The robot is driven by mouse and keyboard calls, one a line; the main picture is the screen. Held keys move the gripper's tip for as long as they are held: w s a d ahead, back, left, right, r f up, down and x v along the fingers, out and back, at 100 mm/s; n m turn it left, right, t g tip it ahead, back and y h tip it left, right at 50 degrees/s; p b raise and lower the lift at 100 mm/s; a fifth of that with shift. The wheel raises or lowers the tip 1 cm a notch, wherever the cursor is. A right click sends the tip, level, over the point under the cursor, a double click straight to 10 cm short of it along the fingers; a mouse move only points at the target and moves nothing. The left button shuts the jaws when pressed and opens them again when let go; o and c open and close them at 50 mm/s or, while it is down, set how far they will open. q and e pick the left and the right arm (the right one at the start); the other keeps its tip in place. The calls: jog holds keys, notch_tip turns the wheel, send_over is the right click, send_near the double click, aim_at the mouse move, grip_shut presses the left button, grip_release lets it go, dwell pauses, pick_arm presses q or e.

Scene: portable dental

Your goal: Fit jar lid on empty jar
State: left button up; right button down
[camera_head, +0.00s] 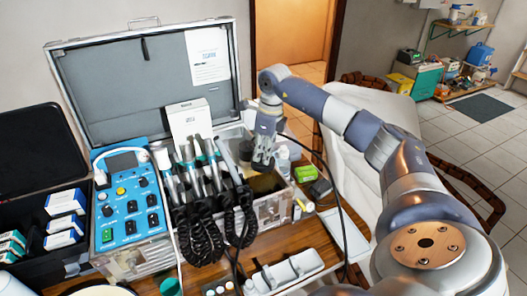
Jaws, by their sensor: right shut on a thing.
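My right gripper (263,163) reaches in from the right and points down over the right compartment of the open metal case. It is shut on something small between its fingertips. The fingers hide most of that thing, so I cannot tell whether it is the jar lid. A dark round container (245,150) stands just left of the gripper. A pale, clear jar-like container (283,166) stands just right of it. I cannot tell which container is the empty jar. My left gripper is not in view.
The open case (118,85) holds a blue control panel (130,205) and several handpieces with coiled black cords (207,235). A white tray (285,272) is in front. A black case (40,150) stands at left.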

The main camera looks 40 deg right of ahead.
jog(key=shift+f+b, duration=0.6)
jog(key=shift+f, duration=0.5)
jog(key=shift+f, duration=0.1)
jog(key=shift+f, duration=0.35)
jog(key=shift+f, duration=0.15)
dwell(0.4)
jog(key=c, duration=1.4)
grip_release()
